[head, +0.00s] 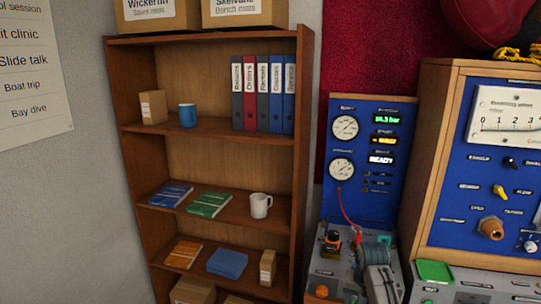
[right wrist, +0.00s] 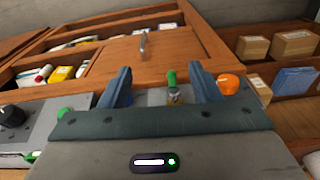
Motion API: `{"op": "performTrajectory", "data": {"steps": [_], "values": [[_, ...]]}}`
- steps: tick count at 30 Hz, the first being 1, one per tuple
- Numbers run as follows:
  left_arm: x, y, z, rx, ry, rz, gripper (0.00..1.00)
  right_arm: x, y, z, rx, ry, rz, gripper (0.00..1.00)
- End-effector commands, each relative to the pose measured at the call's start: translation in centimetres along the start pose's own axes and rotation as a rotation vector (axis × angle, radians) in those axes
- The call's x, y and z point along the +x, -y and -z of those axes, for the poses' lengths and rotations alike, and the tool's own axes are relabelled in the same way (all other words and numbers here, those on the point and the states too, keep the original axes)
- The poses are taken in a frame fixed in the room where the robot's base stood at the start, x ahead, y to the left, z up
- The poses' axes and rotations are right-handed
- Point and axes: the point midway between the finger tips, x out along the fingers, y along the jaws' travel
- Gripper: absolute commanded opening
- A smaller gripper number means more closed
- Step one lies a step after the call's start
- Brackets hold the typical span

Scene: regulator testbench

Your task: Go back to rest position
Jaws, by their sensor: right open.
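My right gripper (right wrist: 160,84) shows in the right wrist view, with its two blue-grey fingers spread apart and nothing held between them. Beyond and between the fingers is a small green-topped fitting (right wrist: 171,79) on the bench; I cannot tell how far it is from the fingertips. An orange knob (right wrist: 229,84) shows just right of the right finger.
In the head view, a wooden bookshelf (head: 308,130) holds binders, books, mugs and boxes. Right of it stands a blue gauge panel (head: 375,205) above a grey bench unit with a red hose (head: 347,212). A wood-framed panel (head: 450,190) stands at far right.

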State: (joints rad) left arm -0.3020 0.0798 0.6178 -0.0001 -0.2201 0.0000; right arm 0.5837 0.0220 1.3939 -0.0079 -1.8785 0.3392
Motion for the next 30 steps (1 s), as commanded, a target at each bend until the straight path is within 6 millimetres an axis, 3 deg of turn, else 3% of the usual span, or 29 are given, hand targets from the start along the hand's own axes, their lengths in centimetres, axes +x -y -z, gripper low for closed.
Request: {"op": "performTrajectory", "data": {"steps": [1, 6, 12, 16, 21, 30], "values": [[0.0, 0.0, 0.0, 0.000, 0.000, 0.000, 0.44, 1.6, -1.1, -2.0, -0.015, -0.008, -0.004, 0.57], [0.0, 0.0, 0.1, 0.000, -0.001, 0.000, 0.44, 5.0, -4.1, -8.2, -0.077, -0.051, -0.008, 0.57], [0.0, 0.0, 0.3, 0.000, -0.004, 0.000, 0.44, 6.8, -7.7, -16.2, -0.160, -0.099, -0.017, 0.57], [0.0, 0.0, 0.3, 0.000, -0.004, 0.000, 0.44, 6.8, -9.8, -21.5, -0.219, -0.130, -0.021, 0.57], [0.0, 0.0, 0.4, 0.000, -0.005, 0.000, 0.44, 5.4, -12.2, -27.6, -0.294, -0.167, -0.024, 0.57], [0.0, 0.0, 0.4, 0.000, -0.005, 0.000, 0.44, 2.7, -14.1, -33.3, -0.373, -0.205, -0.022, 0.57]]}}
